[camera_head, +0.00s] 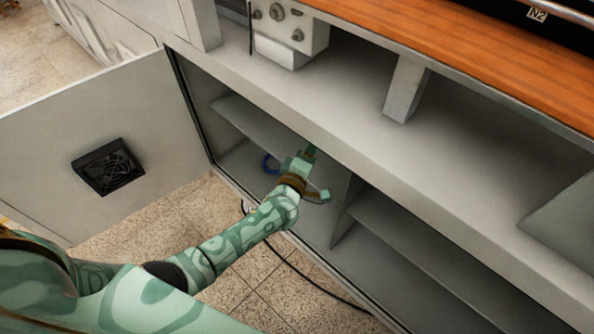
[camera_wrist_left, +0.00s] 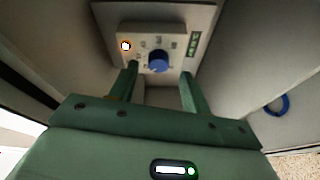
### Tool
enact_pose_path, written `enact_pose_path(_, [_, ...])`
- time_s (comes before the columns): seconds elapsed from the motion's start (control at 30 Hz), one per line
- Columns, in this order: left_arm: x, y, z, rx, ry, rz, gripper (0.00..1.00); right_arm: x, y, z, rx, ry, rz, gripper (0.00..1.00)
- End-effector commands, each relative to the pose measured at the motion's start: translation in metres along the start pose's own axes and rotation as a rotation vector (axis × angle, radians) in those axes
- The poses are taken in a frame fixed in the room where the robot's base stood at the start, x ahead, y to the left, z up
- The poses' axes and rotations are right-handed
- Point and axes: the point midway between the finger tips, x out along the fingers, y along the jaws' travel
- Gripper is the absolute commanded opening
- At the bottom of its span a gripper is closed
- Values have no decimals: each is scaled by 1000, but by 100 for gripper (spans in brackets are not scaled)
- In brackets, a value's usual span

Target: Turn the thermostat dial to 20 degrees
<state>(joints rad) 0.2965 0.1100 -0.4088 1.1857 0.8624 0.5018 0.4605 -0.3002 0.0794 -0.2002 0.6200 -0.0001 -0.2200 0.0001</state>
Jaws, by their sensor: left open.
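The thermostat dial (camera_wrist_left: 158,61) is a round blue knob on a pale panel (camera_wrist_left: 205,18), seen in the left wrist view. Small marks surround it, too small to read, so I cannot tell its setting. An orange-ringed light (camera_wrist_left: 126,46) is left of the dial and a green strip is right of it. My left gripper (camera_wrist_left: 158,88) is open, its two fingers pointing toward the panel, one on each side below the dial; the dial appears beyond the tips. In the head view my left gripper (camera_head: 316,174) reaches inside the open cabinet; the dial is hidden there.
The cabinet door (camera_head: 50,135) stands open at left with a black fan (camera_head: 107,167). A shelf (camera_head: 262,125) and an upright divider (camera_head: 346,205) are close to my gripper. A blue ring (camera_head: 268,163) lies inside the cabinet. A dark cable (camera_head: 315,278) runs along the floor.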

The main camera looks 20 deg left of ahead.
Motion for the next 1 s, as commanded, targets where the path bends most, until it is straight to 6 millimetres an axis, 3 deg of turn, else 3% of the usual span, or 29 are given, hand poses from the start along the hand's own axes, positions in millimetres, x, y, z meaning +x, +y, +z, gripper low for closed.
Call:
enact_pose_path(0.3, [-87,4,-1,2,-2,-1,48,-27,3,-9,0,24,8,36])
enact_pose_path(0.5, [-125,2,-1,0,-1,-1,48,-33,4,-11,0,29,10,36])
enact_pose_path(0.7, [-140,0,0,1,-1,0,48,-34,4,-11,0,30,11,36])
enact_pose_path(1.0, [-140,0,0,1,0,-1,48,-34,4,-11,0,30,11,36])
